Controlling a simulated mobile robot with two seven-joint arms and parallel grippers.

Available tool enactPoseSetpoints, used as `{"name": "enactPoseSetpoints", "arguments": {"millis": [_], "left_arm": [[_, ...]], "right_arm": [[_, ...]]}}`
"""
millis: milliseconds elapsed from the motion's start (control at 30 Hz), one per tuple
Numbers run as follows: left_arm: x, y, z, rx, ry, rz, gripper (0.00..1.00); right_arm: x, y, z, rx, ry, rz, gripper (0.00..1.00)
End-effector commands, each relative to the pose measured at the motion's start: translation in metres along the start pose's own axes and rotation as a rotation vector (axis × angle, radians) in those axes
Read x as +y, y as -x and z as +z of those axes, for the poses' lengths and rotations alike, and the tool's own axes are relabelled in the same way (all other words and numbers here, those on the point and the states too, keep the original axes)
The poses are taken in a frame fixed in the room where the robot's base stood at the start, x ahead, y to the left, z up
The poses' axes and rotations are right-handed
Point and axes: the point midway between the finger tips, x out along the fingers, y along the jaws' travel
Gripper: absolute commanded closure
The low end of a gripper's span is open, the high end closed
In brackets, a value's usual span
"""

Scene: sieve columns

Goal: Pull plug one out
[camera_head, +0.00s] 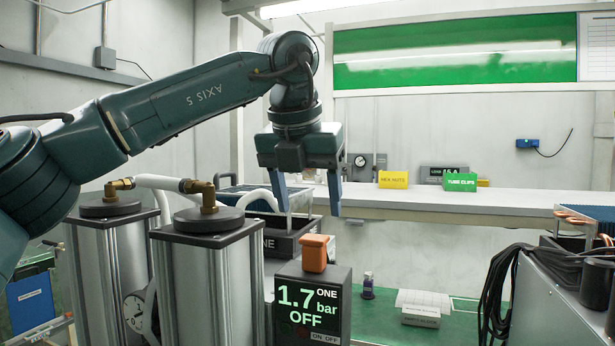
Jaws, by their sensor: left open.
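A dark box with a screen (308,303) reads "ONE", "1.7 bar" and "OFF". An orange block-shaped piece (314,252) stands upright on its top; it looks like plug one, though no label shows on the piece itself. My left gripper (308,207) is open and empty, with its two blue fingers pointing down. In the picture it is above the orange piece and slightly left of it, clearly apart from it. My right gripper is out of view.
Two metal columns (205,280) with black caps and brass hose fittings stand left of the box. A dark tray (283,240) is behind it. A bench (440,205) carries yellow and green label blocks. Black cables (497,280) hang at right.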

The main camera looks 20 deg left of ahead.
Motion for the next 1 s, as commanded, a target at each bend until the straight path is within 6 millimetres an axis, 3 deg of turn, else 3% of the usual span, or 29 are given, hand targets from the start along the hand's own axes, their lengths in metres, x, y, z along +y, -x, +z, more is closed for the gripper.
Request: {"name": "enactPoseSetpoints", "arguments": {"millis": [200, 500, 900, 1000], "left_arm": [[0.0, -0.045, -0.001, 0.004, -0.001, 0.001, 0.36], [0.0, -0.086, 0.0, 0.002, 0.0, -0.001, 0.36], [0.0, -0.095, 0.0, 0.001, 0.0, -0.001, 0.36], [0.0, -0.094, 0.0, 0.001, 0.0, -0.002, 0.43]], "right_arm": [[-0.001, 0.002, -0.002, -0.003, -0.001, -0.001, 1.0], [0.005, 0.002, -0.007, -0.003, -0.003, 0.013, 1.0], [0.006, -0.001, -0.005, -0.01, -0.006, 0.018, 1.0], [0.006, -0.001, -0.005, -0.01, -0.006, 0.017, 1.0]]}}
